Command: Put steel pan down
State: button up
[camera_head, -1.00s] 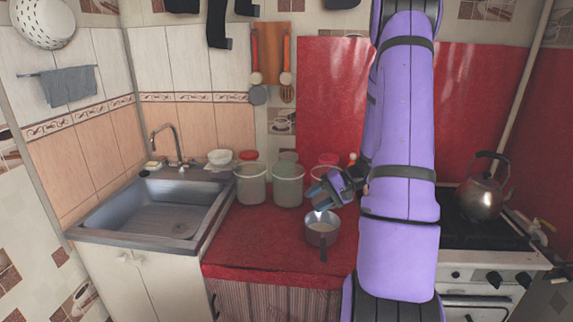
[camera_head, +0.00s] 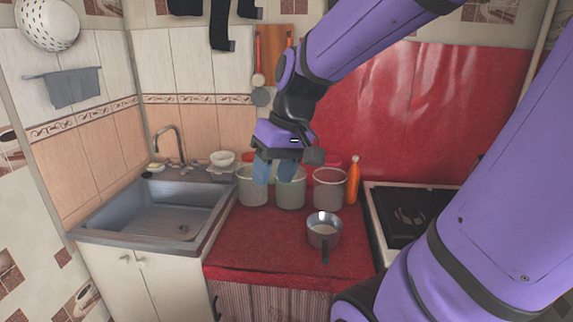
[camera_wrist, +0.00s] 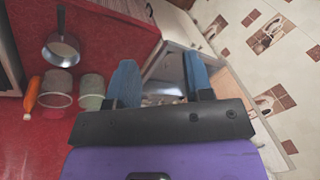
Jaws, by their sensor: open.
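The steel pan (camera_head: 323,230) stands upright on the red oilcloth counter (camera_head: 262,240), right of its middle, with its handle toward the front edge. In the wrist view the pan (camera_wrist: 62,50) shows at the upper left, apart from my fingers. My gripper (camera_head: 274,172) is open and empty. Its blue fingers point down, up and left of the pan, and overlap the jars in the head view. In the wrist view the two fingers (camera_wrist: 160,82) are spread with nothing between them.
Several glass jars (camera_head: 329,190) stand behind the pan, with an orange bottle (camera_head: 353,181) at their right. The sink (camera_head: 158,208) is at the left. The stove (camera_head: 405,214) is at the right, partly hidden by my arm. The counter left of the pan is clear.

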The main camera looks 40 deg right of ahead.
jog(key=s+a+r+n+t+h, duration=0.1)
jog(key=s+a+r+t+h, duration=0.1)
jog(key=s, duration=0.5)
notch_tip(320, 180, up, 3)
jog(key=shift+a+f+n+t, duration=0.15)
jog(key=shift+a+n+t, duration=0.15)
jog(key=shift+a+t, duration=0.35)
jog(key=shift+d, duration=0.1)
jog(key=shift+c, duration=0.4)
jog(key=shift+d, duration=0.1)
